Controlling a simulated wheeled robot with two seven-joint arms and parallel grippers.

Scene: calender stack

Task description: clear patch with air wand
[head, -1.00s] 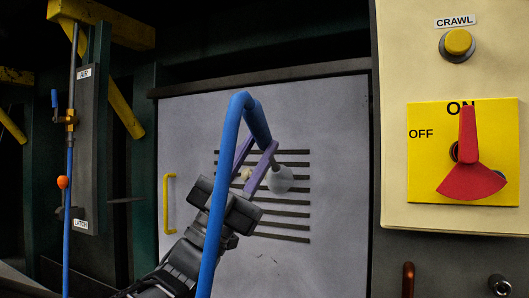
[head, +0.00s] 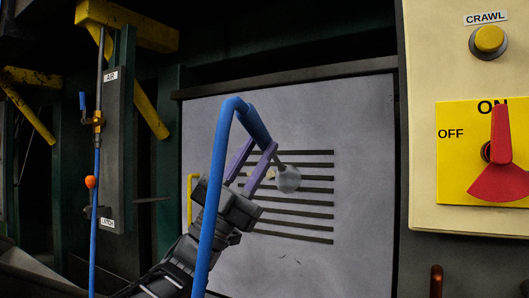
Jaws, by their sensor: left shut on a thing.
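The air wand (head: 254,122) has a thick blue handle with a blue hose looping over its top and running down out of the picture. My left gripper (head: 262,145) has its purple fingers shut on the wand. A thin dark rod runs from the handle down to a pale grey round shape (head: 289,180) in front of the slotted panel; I cannot tell whether it is the wand's tip or a patch. A small tan spot (head: 271,172) shows beside the fingers, partly hidden. The grey panel (head: 345,120) has several dark horizontal slots. My right gripper is out of view.
A yellow handle (head: 191,195) is at the panel's left, partly behind my arm. A post (head: 118,150) labelled AIR and LATCH stands left, with a blue pipe and valve. At right, a cream control box (head: 440,60) carries a yellow CRAWL button and a red switch (head: 500,160) pointing to ON.

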